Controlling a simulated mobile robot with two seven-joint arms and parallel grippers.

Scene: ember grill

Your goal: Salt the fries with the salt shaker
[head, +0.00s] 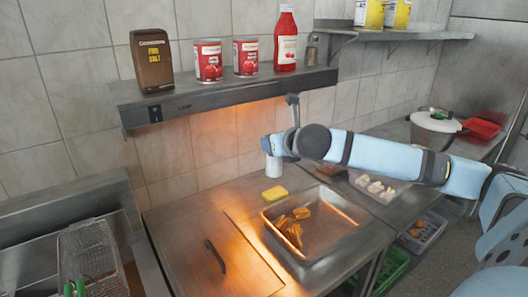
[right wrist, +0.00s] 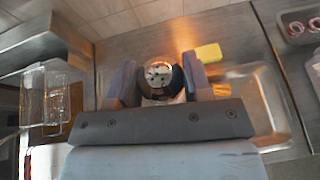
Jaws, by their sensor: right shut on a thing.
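The fries (head: 293,225) lie in a pile in a metal tray (head: 345,240) let into the counter, under a warm glow. My right gripper (head: 274,152) is above the counter, behind and to the left of the fries. In the right wrist view it is shut on a salt shaker (right wrist: 159,73), whose round metal top with dark holes shows between the two fingers. In the head view a pale cylinder (head: 273,168) shows below the gripper; it looks like the shaker's body. My left gripper is not in view.
A yellow sponge (head: 275,195) lies behind the tray. A shelf (head: 230,92) above holds a brown box (head: 152,60), red cans (head: 208,62), a ketchup bottle (head: 286,38) and another shaker (head: 312,50). A fryer basket (head: 88,255) is at left. A pot (head: 434,130) stands at right.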

